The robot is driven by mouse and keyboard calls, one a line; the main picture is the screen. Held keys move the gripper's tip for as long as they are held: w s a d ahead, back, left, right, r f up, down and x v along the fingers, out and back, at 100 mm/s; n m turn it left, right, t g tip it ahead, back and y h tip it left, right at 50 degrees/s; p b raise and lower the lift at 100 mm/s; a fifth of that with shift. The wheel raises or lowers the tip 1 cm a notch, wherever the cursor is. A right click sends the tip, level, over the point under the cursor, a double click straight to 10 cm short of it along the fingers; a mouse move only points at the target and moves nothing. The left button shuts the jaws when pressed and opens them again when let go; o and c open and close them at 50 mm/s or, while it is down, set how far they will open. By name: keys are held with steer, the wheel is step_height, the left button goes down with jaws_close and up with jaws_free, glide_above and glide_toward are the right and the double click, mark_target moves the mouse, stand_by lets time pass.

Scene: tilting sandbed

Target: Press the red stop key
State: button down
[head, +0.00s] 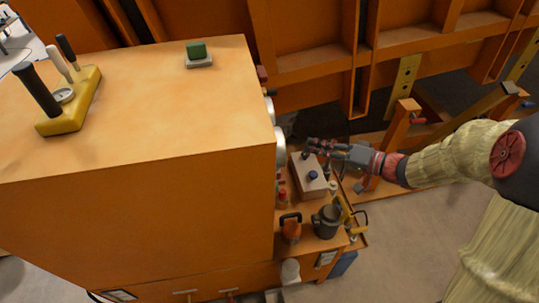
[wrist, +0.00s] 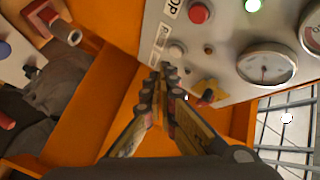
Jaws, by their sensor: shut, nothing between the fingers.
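The red stop key (wrist: 199,12) is a round red button at the top of the wrist view, on a pale grey panel (wrist: 222,38). A partly cut-off label ending in "OP" (wrist: 173,8) sits to its left. My gripper (wrist: 166,70) is shut and empty, its fingertips below and left of the red key, close to a pale round button (wrist: 177,49). I cannot tell whether the fingertips touch the panel. In the head view my gripper (head: 309,146) is at the right side of the orange cabinet (head: 150,130); the key is hidden there.
Open floor lies at lower right.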

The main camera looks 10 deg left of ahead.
steer(key=shift+s+a, duration=0.1)
steer(key=shift+a, duration=0.05)
steer(key=s+a+p, duration=0.1)
steer(key=s+a, duration=0.2)
steer(key=a, duration=0.4)
steer(key=shift+s+a, duration=0.3)
steer(key=shift+s, duration=0.05)
steer(key=shift+s+a+b, duration=0.1)
steer(key=shift+a+b, duration=0.1)
steer(key=shift+b, duration=0.1)
stand_by(1.2)
steer(key=shift+s+a+b, duration=0.1)
steer(key=shift+a+b, duration=0.1)
steer(key=shift+b, duration=0.15)
steer(key=shift+s+a+b, duration=0.25)
steer(key=shift+a+b, duration=0.2)
steer(key=shift+b, duration=0.05)
stand_by(0.7)
steer(key=shift+w+d, duration=0.1)
steer(key=shift+d, duration=0.05)
steer(key=shift+w+d+b, duration=0.3)
steer(key=shift+d+b, duration=0.15)
steer(key=shift+d, duration=0.25)
